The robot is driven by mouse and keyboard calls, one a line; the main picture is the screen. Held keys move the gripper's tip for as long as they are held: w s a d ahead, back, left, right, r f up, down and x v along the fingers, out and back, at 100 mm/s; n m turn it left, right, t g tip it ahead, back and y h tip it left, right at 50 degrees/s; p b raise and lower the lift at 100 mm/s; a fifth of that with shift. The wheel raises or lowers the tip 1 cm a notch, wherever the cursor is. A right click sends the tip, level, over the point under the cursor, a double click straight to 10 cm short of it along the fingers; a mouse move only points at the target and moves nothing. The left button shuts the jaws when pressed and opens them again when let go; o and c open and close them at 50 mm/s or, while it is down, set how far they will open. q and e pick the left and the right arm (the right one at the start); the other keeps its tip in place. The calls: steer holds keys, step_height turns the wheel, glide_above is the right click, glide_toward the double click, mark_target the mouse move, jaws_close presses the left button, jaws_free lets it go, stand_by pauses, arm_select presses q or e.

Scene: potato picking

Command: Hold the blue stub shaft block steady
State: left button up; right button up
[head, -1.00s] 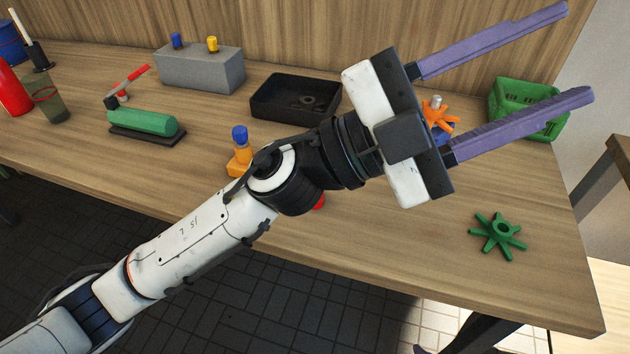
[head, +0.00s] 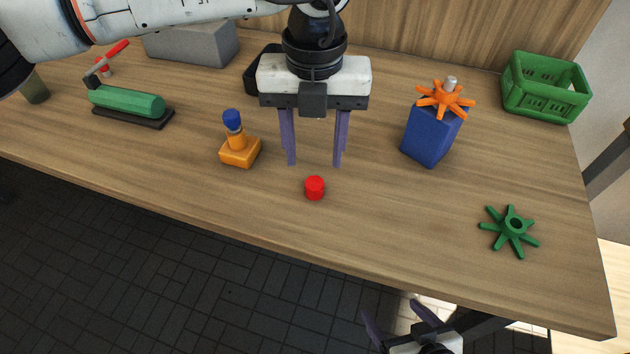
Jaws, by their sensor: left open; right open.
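The blue stub shaft block (head: 430,138) stands on the right half of the table. An orange spoked wheel (head: 440,100) sits on its top, with the grey shaft tip (head: 451,83) showing through the middle. My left gripper (head: 315,164) points down over the middle of the table, open and empty, to the left of the block and apart from it. Its fingertips show just behind a small red cylinder (head: 315,188). My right gripper (head: 392,318) is at the bottom edge, in front of the table, open and empty, partly cut off by the frame.
A green spoked wheel (head: 511,231) lies at the front right. A green crate (head: 545,88) stands at the back right. An orange block with a blue knob (head: 240,152) is left of my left gripper. A black tray (head: 256,72) is partly hidden behind it.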

mark_target(314, 183)
arm_select(q)
step_height(314, 183, down, 7)
steer(key=shift+s+f+p, duration=0.1)
steer(key=shift+s+p, duration=0.05)
steer(key=shift+p, duration=0.5)
steer(key=c, duration=1.1)
steer(key=shift+r+b, duration=0.65)
steer(key=shift+r, duration=4.5)
